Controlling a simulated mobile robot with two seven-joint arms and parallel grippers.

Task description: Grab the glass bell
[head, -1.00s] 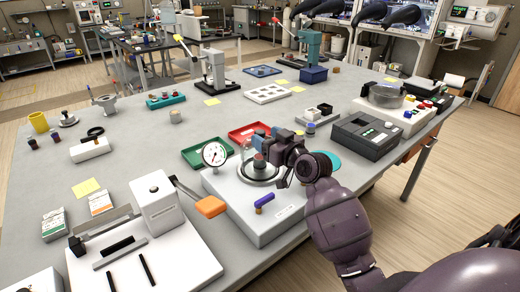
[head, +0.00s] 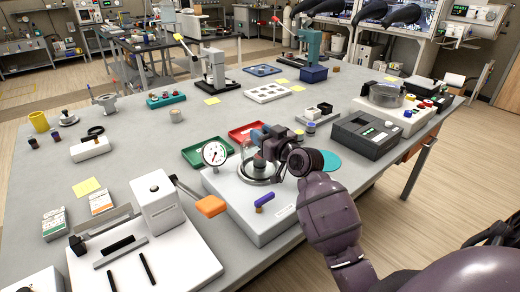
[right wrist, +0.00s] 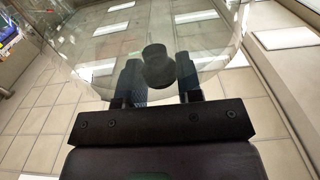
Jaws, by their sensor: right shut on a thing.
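The glass bell (head: 247,156) is a clear dome on the round plate of a white base unit (head: 232,200) in the head view, partly hidden by my right gripper. A small dark object with a reddish top shows at the plate's middle. In the right wrist view the bell (right wrist: 110,42) spreads as a clear, reflecting dome beyond the fingers, with a dark knob (right wrist: 158,66) between them. My right gripper (head: 263,139) is shut on the bell at this knob. Whether the bell's rim touches the plate cannot be told. My left gripper is not in view.
A dial gauge (head: 214,154) stands just left of the bell. An orange-ended lever (head: 210,206) and a blue handle (head: 264,200) are close in front. Green (head: 196,155) and red (head: 240,131) trays lie behind. A dark grey device (head: 366,136) stands to the right.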

